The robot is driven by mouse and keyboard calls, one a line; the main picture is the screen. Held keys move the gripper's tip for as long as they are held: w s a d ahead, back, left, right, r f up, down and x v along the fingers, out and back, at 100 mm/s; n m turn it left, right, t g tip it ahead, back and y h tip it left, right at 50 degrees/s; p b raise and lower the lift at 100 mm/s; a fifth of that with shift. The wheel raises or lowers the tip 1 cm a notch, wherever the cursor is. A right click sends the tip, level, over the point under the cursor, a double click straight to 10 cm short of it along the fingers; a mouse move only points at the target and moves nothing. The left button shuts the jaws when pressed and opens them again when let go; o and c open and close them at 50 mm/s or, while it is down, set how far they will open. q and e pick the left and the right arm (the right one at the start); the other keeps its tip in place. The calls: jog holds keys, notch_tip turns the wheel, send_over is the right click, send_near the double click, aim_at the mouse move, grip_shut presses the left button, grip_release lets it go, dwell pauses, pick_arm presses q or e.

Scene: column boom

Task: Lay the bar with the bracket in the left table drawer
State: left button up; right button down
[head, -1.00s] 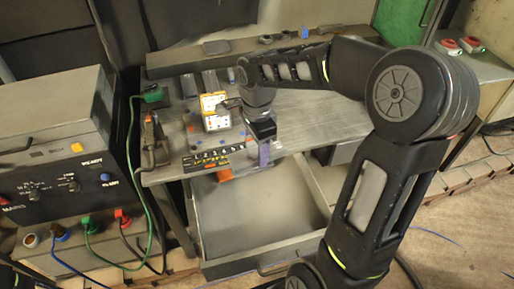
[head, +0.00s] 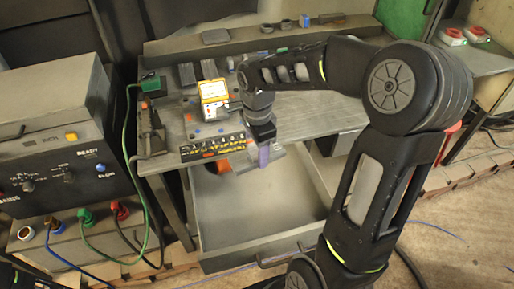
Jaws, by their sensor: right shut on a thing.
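The left table drawer (head: 290,237) is pulled open below the worktable, and its visible floor looks mostly bare. My right gripper (head: 263,146) points down at the table's front edge, over the back part of the drawer. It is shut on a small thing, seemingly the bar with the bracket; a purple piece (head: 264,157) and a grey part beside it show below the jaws. The jaws and arm hide most of it, so its full shape cannot be told. My left gripper is not in view.
The worktable (head: 310,115) carries a yellow-and-white box (head: 214,92), a dark strip with coloured marks (head: 212,147) and dark blocks. An orange thing (head: 222,166) shows under the table edge. A control box (head: 50,150) with cables stands at the left.

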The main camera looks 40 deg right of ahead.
jog(key=shift+f+b, duration=4.7)
jog(key=shift+f, duration=2.75)
jog(key=shift+f+b, duration=1.7)
jog(key=c, duration=0.5)
grip_release()
jog(key=shift+r, duration=3.9)
